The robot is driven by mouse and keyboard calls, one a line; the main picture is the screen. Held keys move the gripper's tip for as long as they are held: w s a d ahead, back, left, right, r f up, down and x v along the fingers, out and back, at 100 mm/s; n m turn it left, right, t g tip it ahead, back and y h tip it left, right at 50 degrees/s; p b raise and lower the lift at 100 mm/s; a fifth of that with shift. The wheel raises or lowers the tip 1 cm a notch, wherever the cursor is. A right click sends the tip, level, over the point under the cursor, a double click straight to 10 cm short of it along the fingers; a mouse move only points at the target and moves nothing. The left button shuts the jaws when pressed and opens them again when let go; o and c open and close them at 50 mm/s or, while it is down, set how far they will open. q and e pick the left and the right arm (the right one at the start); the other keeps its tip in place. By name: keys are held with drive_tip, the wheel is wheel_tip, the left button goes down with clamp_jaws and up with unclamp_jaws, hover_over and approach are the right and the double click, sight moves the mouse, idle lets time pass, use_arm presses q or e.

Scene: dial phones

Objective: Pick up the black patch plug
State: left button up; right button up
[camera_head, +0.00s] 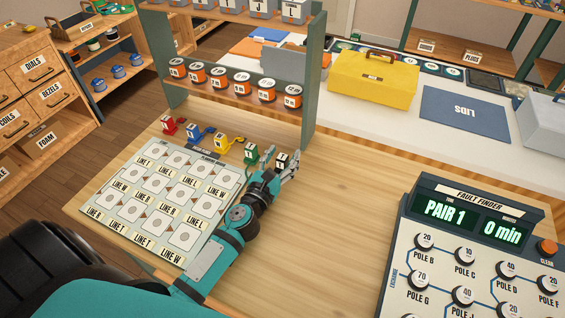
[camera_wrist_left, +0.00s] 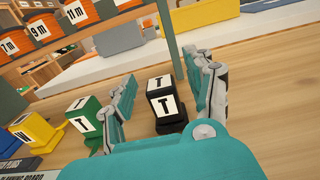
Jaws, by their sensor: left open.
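The black patch plug (camera_head: 282,160) stands upright on the wooden table at the right end of a row of coloured plugs. It has white faces marked T. My left gripper (camera_head: 280,172) is open just in front of it. In the left wrist view the black plug (camera_wrist_left: 163,100) shows between the two spread fingers of the left gripper (camera_wrist_left: 165,95), apart from both. The green plug (camera_wrist_left: 83,120) stands just outside the left finger, partly hidden by it. My right gripper is not in view.
Yellow (camera_head: 223,141), blue (camera_head: 196,133) and red (camera_head: 170,125) plugs stand left of the green one. A planning board (camera_head: 150,205) with labelled squares lies beside my left arm. A shelf with spools (camera_head: 241,82) rises behind. The fault finder (camera_head: 463,250) stands at right; the table between is clear.

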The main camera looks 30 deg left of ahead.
use_arm(q)
drive_tip(key=shift+c, duration=0.3)
clamp_jaws()
